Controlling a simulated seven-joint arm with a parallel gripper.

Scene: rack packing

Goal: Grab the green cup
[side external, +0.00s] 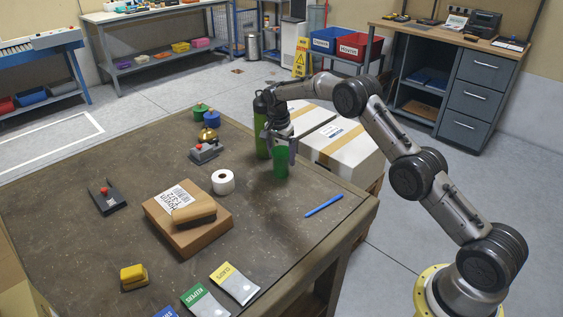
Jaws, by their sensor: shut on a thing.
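The green cup (281,166) is near the right back edge of the brown work table. My gripper (284,148) points down over it, with its fingers at the cup's upper part. The gripper is shut on the cup. The cup looks upright. Whether its base touches the table or hangs just above it, I cannot tell. A green bottle (262,138) with a dark top stands close behind and left of the gripper, partly hidden by it.
White cartons (341,142) stand beyond the table edge.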

